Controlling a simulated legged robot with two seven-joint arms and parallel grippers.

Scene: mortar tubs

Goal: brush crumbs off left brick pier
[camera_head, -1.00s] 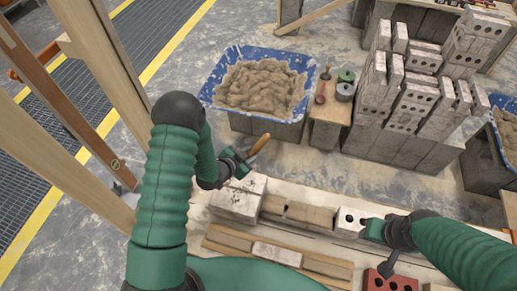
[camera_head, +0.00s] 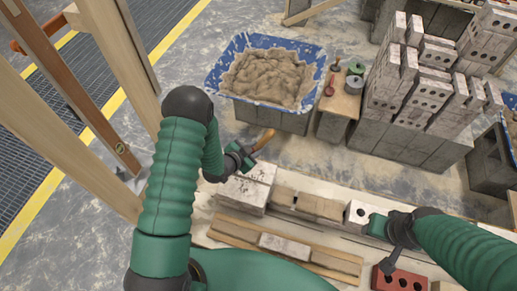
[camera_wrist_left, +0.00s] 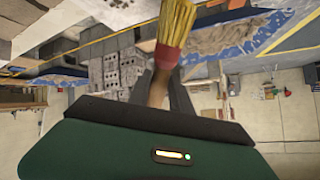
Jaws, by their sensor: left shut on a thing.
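My left gripper (camera_head: 244,158) is shut on a hand brush (camera_head: 264,140), just above and behind the left brick pier. In the left wrist view the brush (camera_wrist_left: 172,40) shows yellow bristles, a red collar and a wooden handle between the fingers. The left brick pier (camera_head: 243,193) is a pale block with dark specks and streaks on its top. I cannot tell whether the brush touches it. My right gripper (camera_head: 378,226) is at a white holed brick (camera_head: 357,213) at the right end of the row; its fingers are too small to read.
A blue mortar tub (camera_head: 232,101) stands behind the pier. A small wooden stand (camera_head: 336,112) with tools and tins is beside it. Grey bricks (camera_head: 412,85) are stacked at the back right. A red brick (camera_head: 402,279) lies front right. Wooden posts (camera_head: 72,118) rise at left.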

